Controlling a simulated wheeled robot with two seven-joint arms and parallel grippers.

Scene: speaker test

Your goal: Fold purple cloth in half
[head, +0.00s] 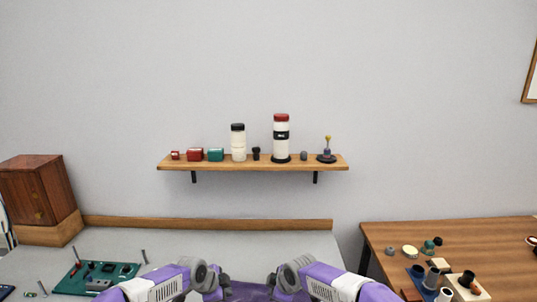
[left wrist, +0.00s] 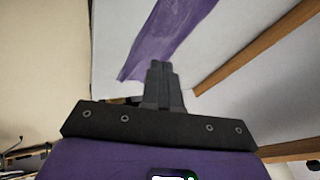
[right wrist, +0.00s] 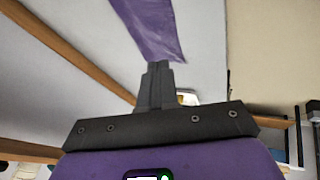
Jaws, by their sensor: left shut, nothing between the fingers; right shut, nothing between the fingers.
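The purple cloth (head: 250,291) lies on the light grey table at the bottom of the head view, partly hidden by my arms and cut off by the frame edge. It shows as a purple strip in the left wrist view (left wrist: 178,32) and the right wrist view (right wrist: 150,24). My left gripper (head: 223,280) is at the cloth's left side, shut and empty. My right gripper (head: 271,280) is at its right side, also shut and empty. In both wrist views the closed fingertips overlap the cloth's edge in the picture; I cannot tell whether they touch it.
A green circuit board (head: 98,277) with loose screws lies left on the table. A brown wooden box (head: 36,190) stands behind it. A shelf (head: 262,164) with jars hangs on the wall. A wooden table (head: 460,236) with small parts stands right.

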